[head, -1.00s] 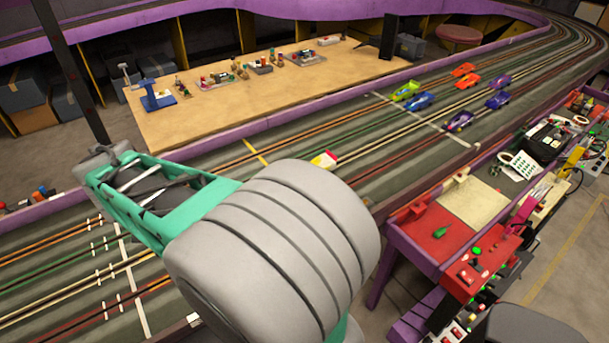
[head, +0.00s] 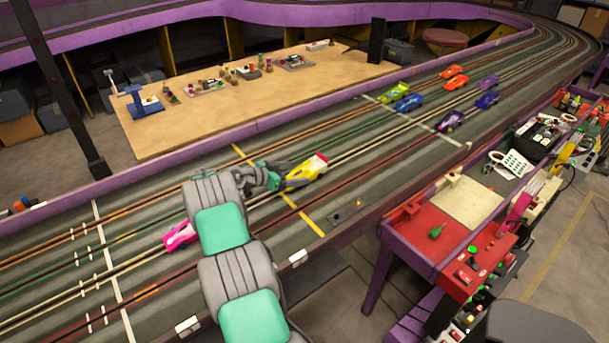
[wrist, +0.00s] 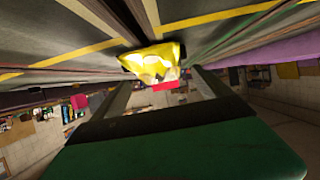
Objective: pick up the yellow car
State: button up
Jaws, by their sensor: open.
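The yellow car (head: 306,171), with a red and white end, is on the dark slot track just right of the yellow cross line in the head view. My gripper (head: 283,172) is at the car's left side there, and its fingers are partly hard to make out. In the wrist view the yellow car (wrist: 150,60) shows at the top centre, its red end toward the palm. My open gripper (wrist: 160,78) has one finger to each side of that end. I cannot tell how far the car reaches between the fingers, or whether they touch it.
A pink car (head: 180,235) is on the track left of my arm. A green car (head: 399,91), a blue car (head: 409,103) and several others stand farther up the track. A red control bench (head: 433,236) is at the right. A wooden table (head: 200,120) lies behind the track.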

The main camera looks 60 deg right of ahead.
aim_at(296, 172)
jog(key=x, duration=0.4)
jog(key=shift+c, duration=0.6)
jog(key=c, duration=1.5)
